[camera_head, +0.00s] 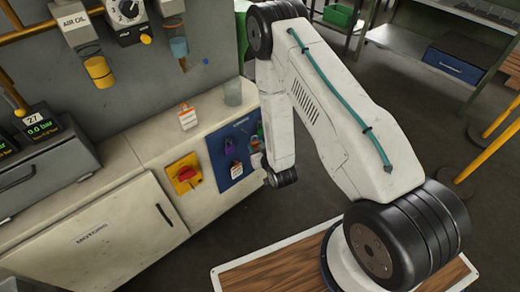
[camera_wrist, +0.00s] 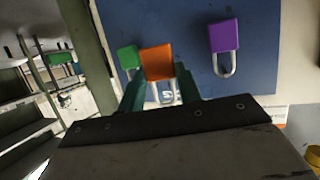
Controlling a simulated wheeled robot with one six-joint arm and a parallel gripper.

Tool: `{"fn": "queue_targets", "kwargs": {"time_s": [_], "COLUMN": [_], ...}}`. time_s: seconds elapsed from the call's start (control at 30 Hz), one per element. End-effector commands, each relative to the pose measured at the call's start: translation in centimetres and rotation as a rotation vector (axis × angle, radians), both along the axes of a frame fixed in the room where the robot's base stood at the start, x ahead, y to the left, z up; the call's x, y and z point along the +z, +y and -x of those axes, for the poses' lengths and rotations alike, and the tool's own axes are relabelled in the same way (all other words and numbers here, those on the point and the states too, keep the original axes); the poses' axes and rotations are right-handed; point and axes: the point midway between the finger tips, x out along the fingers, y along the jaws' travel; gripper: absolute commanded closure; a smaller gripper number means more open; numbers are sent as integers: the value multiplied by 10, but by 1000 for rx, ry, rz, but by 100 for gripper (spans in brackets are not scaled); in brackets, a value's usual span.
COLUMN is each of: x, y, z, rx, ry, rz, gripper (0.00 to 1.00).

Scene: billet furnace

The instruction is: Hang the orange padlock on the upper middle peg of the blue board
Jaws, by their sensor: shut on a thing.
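The orange padlock (camera_wrist: 157,62) is between the teal fingertips of my gripper (camera_wrist: 160,86) in the wrist view. Its shackle shows below the body in that picture, in front of the blue board (camera_wrist: 262,75). I cannot tell whether it touches a peg. A green padlock (camera_wrist: 128,57) is close on its left, and a purple padlock (camera_wrist: 225,38) hangs apart on its right. In the head view the blue board (camera_head: 218,152) is on the cabinet front, with the purple padlock (camera_head: 229,146) on it.
A red-and-yellow rotary switch (camera_head: 185,174) sits left of the board. A cup (camera_head: 232,92) and an orange-white tag (camera_head: 187,116) are on the cabinet top. A white tag (camera_head: 237,171) hangs low on the board.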

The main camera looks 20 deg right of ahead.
Motion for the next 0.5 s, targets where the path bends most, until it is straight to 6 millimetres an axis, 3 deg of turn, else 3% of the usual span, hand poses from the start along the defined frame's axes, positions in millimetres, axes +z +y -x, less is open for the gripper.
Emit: {"fn": "queue_targets", "kwargs": {"time_s": [0.5], "x": [-2], "y": [10], "z": [-30], "rx": [0], "ry": [-2], "rz": [0], "gripper": [90]}}
